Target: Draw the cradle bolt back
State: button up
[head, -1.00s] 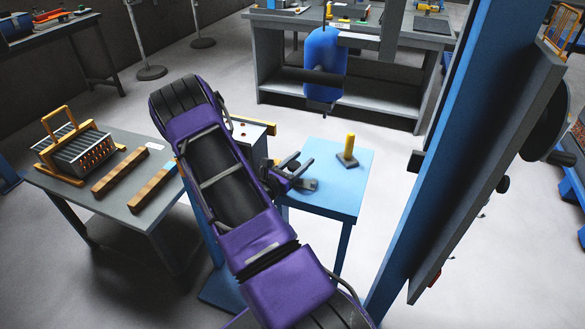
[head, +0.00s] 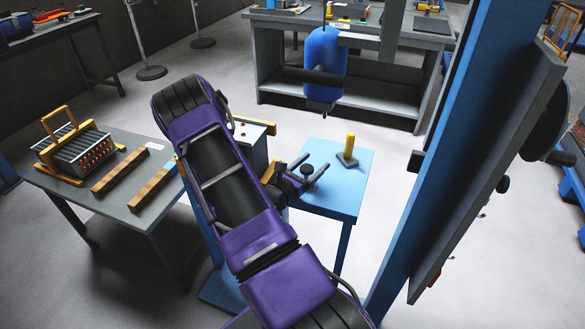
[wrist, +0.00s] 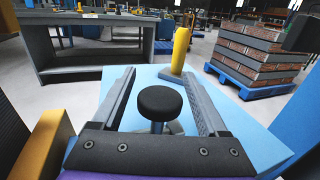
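A black round knob (wrist: 160,102) on a short blue-grey stem stands between the fingers of my gripper (wrist: 158,75) in the wrist view. It looks like the cradle bolt's pull knob. Clear gaps show on both sides of it, so my gripper is open and not holding it. In the head view the knob (head: 306,169) shows between the fingers of my gripper (head: 317,163), at the left side of the blue table (head: 335,198). The bolt's body and the cradle are mostly hidden by my purple arm.
A yellow upright handle on a grey base (head: 348,150) stands on the blue table beyond my fingers. A blue cylinder (head: 324,55) hangs behind. A blue post (head: 440,140) rises at right. A grey bench (head: 120,205) with a rack and bars is at left.

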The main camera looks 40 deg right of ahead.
aim_at(302, 173)
jog(key=shift+a, duration=0.1)
jog(key=shift+s+a+p, duration=0.1)
jog(key=shift+s+a, duration=0.1)
jog(key=shift+a, duration=0.95)
jog(key=shift+s+a+p, duration=0.15)
jog(key=shift+a, duration=0.95)
jog(key=shift+s+a+p, duration=0.1)
jog(key=shift+s+a, duration=0.1)
jog(key=shift+a, duration=0.95)
